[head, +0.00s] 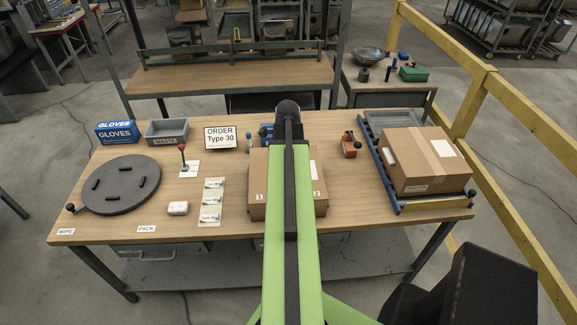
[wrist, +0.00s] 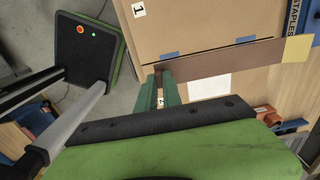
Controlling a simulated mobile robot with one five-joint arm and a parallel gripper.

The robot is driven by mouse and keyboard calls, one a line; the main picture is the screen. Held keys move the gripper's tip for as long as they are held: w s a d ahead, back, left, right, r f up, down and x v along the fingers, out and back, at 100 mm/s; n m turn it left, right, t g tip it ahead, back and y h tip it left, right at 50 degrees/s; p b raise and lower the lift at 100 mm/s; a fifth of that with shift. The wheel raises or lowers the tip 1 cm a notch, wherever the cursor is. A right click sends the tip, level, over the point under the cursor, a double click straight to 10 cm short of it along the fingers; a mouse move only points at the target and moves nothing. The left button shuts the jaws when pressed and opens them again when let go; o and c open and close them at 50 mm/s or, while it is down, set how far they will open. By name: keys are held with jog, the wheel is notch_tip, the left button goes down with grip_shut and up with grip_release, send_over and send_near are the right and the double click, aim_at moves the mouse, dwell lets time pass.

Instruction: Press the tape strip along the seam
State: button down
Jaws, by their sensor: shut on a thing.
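A cardboard box marked 1 and 2 (head: 257,185) stands on the workbench, its middle hidden behind my arm in the head view. In the wrist view the box top (wrist: 200,28) shows a label 1 and two blue marks along the seam line. A brown tape strip (wrist: 225,62) runs across the box top beside the blue marks, with a yellowish tab at its far right end. My gripper (wrist: 161,72) is shut on the near left end of the strip. I cannot tell how much of the strip touches the cardboard. The fingertips are hidden in the head view.
A closed carton (head: 415,160) sits on a blue-railed stand at right. A dark round turntable (head: 121,185), grey waste bin (head: 166,131), gloves box (head: 117,132) and label sheet (head: 211,203) occupy the left. A red tool (head: 350,145) stands right of the box. The front right benchtop is clear.

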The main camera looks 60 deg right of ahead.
jog(key=shift+f+b, duration=3.9)
jog(key=shift+f, duration=0.15)
jog(key=shift+f+b, duration=0.55)
jog(key=shift+b, duration=0.05)
jog(key=c, duration=1.4)
grip_release()
jog(key=shift+c, duration=0.2)
notch_tip(320, 180, up, 18)
jog(key=p, duration=1.7)
jog(key=shift+f+p, duration=0.15)
jog(key=shift+p, duration=0.2)
jog(key=shift+f, duration=0.1)
